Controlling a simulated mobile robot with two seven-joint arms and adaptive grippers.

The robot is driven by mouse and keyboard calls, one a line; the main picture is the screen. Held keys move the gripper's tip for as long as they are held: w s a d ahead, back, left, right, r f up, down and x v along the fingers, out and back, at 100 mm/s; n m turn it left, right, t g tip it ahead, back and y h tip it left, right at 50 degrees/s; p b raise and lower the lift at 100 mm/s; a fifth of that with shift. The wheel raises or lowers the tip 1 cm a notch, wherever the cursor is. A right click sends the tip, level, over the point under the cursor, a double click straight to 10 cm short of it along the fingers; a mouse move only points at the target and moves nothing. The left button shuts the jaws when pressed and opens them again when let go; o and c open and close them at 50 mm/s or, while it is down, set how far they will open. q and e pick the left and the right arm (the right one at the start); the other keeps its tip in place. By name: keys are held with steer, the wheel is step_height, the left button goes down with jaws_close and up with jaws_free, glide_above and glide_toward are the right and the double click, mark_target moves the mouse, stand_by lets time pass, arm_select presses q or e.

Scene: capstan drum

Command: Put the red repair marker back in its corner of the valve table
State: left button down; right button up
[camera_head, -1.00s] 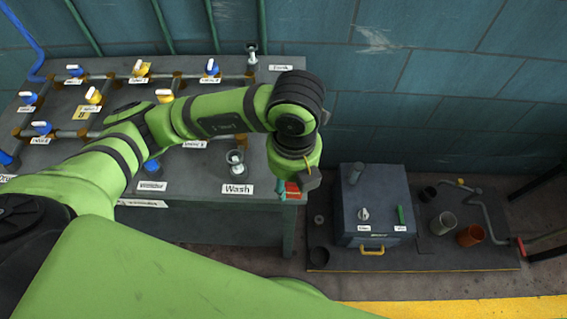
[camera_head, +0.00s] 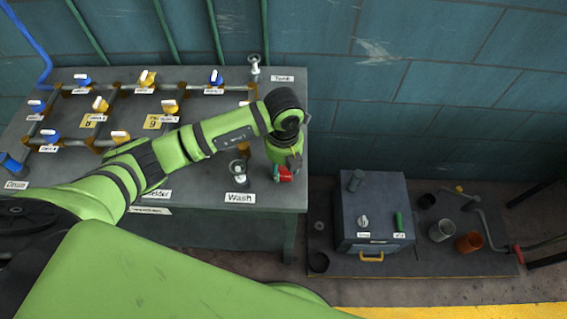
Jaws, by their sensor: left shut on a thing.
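The red repair marker (camera_head: 286,174) is a small red piece at the right front part of the valve table (camera_head: 220,201). My left gripper (camera_head: 281,167) is shut on it, pointing down, close over the grey tabletop near the right edge. Whether the marker touches the tabletop cannot be told. My left arm partly hides the gripper's fingers and the middle of the table. My right gripper is not in view.
A glass fitting (camera_head: 238,172) stands behind the Wash label (camera_head: 239,198), left of my gripper. Pipes with blue and yellow valves cover the table's left and back. A grey box (camera_head: 374,215) stands lower, right of the table.

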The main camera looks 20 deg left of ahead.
arm_select(q)
steer(key=shift+f, duration=0.25)
steer(key=shift+f, duration=0.1)
steer(key=shift+f, duration=0.15)
steer(key=c, duration=0.6)
jaws_free()
steer(key=shift+c, duration=0.2)
